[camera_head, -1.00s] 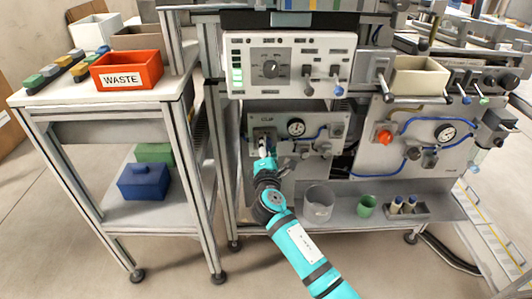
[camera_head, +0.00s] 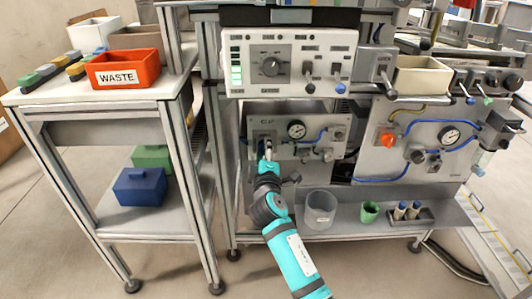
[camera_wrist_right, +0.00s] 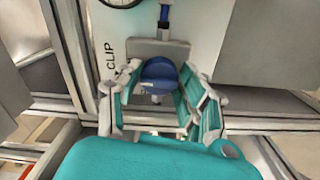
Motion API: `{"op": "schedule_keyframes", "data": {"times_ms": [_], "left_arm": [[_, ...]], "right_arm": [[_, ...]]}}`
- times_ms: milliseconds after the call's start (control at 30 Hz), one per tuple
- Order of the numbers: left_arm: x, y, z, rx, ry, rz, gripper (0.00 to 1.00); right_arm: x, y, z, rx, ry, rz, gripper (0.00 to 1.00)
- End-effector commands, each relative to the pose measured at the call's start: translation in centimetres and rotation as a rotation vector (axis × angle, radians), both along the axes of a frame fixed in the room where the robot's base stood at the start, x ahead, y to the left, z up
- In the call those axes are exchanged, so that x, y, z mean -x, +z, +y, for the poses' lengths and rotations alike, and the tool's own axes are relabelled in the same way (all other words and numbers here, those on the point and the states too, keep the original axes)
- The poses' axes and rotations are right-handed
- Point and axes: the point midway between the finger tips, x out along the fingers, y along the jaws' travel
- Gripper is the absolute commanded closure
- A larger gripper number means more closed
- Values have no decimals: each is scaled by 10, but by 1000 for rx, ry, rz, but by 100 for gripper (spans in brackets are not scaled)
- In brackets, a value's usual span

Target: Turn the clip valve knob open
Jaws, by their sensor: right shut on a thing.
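The clip valve knob (camera_wrist_right: 160,70) is blue and rounded, set on a grey block on the panel marked CLIP (camera_head: 288,118). It shows between the fingers in the right wrist view; in the head view my gripper mostly hides it. My right gripper (camera_wrist_right: 158,84), also in the head view (camera_head: 266,149), is at the left part of the CLIP panel. It is shut on the knob, one finger on each side. The knob's exact turn angle is hard to tell. My left gripper is in neither view.
A round gauge (camera_head: 296,129) and blue tubing sit right of the knob. A control box (camera_head: 290,62) overhangs above. A clear cylinder (camera_head: 320,208) and a green cup (camera_head: 369,212) stand on the lower shelf. A red WASTE bin (camera_head: 125,69) is on the left table.

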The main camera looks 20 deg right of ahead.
Motion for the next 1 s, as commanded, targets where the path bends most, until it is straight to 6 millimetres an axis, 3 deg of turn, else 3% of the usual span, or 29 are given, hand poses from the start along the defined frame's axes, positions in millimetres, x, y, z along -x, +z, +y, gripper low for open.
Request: {"op": "schedule_keyframes", "data": {"times_ms": [367,400,567,867,1000], "left_arm": [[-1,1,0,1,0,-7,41],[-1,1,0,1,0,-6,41],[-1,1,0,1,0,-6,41],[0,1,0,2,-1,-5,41],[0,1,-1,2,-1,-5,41]], "right_arm": [[0,-2,0,-5,-1,3,93],[0,-2,0,-5,-1,3,58],[0,-2,0,-4,0,2,37],[2,-1,1,-3,0,0,37],[16,-2,5,-4,1,1,37]]}}
